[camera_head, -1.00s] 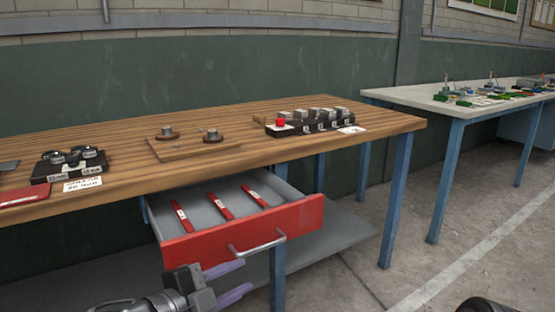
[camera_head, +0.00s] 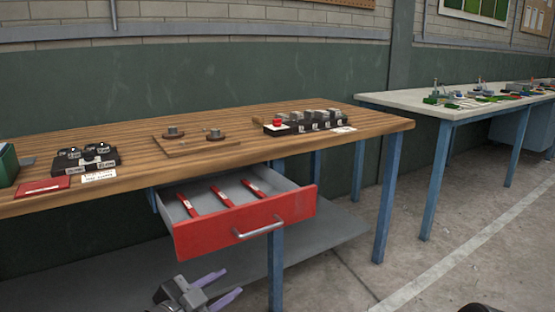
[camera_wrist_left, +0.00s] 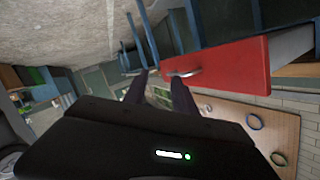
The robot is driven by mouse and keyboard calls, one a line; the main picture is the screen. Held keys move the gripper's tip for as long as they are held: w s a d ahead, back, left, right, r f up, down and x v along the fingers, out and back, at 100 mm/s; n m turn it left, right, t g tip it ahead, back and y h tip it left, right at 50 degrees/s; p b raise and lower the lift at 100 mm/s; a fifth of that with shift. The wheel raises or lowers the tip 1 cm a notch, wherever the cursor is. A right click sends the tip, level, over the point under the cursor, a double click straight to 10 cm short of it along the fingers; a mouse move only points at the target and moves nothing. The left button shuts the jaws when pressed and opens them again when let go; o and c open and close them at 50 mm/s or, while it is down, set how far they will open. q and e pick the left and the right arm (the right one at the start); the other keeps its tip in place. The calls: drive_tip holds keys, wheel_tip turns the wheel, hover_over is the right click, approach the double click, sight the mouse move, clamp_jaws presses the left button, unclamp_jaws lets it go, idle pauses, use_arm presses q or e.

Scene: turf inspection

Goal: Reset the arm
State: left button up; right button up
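My left gripper (camera_head: 232,281) is low in the head view, below and in front of the open drawer. Its two purple-grey fingers are apart with nothing between them. The wrist view also shows the left gripper (camera_wrist_left: 160,82) with its dark fingers spread. The red drawer front (camera_head: 215,232) shows there too (camera_wrist_left: 235,65), and its metal handle (camera_wrist_left: 183,72) lies beyond the fingertips, not held. In the head view the handle (camera_head: 260,229) is clear of the gripper. My right gripper is not in view.
The drawer hangs under a wooden workbench (camera_head: 330,148) and holds three red tools (camera_head: 222,196). Several fixtures stand on the bench top. A grey lower shelf (camera_head: 320,242) lies beneath. A white table (camera_head: 410,105) stands at the right, with open floor (camera_head: 440,265) in front.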

use_arm(q)
wheel_tip(320, 180, down, 24)
drive_tip(key=s+a+n+g+y, duration=0.1)
drive_tip(key=s+n+g+y, duration=0.2)
drive_tip(key=n, duration=0.7)
drive_tip(key=s+d+f+n+g, duration=0.15)
drive_tip(key=s+f+g, duration=0.25)
drive_tip(key=s+f, duration=0.6)
drive_tip(key=s+d+f+n+g, duration=0.1)
drive_tip(key=s+f+n+g, duration=0.25)
drive_tip(key=s+f, duration=0.65)
wheel_tip(320, 180, up, 28)
drive_tip(key=s+d+m+g+p, duration=0.1)
drive_tip(key=d+g+p, duration=0.1)
drive_tip(key=p, duration=2.8)
drive_tip(key=shift+s+f, duration=0.15)
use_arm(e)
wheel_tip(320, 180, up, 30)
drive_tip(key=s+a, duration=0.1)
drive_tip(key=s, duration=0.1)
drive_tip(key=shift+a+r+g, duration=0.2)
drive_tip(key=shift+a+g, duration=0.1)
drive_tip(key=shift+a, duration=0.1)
use_arm(q)
drive_tip(key=shift+a, duration=0.1)
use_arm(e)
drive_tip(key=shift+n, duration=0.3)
